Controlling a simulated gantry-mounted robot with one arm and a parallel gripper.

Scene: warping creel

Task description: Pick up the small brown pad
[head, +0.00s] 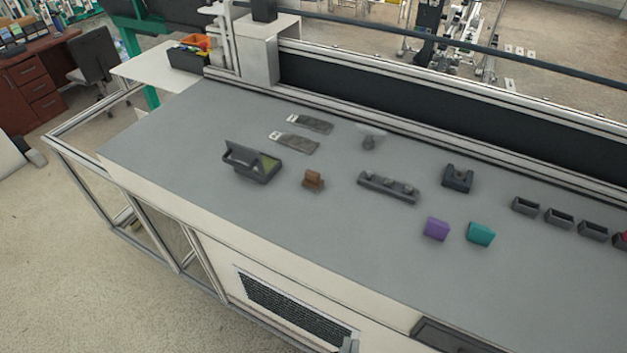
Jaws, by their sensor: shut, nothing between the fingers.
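The small brown pad (313,179) sits on the grey tabletop (200,145), left of the middle of the head view. It looks like a small block with a raised part on top; its finer shape is too small to tell. It stands apart from its neighbours, with bare table around it. I cannot make out my gripper in this view.
A dark open-lidded case (250,165) stands just left of the pad, and a dark bar with knobs (388,187) lies to its right. Purple (436,228) and teal (480,234) blocks, a dark holder (457,178) and several small bins (559,217) are farther right.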

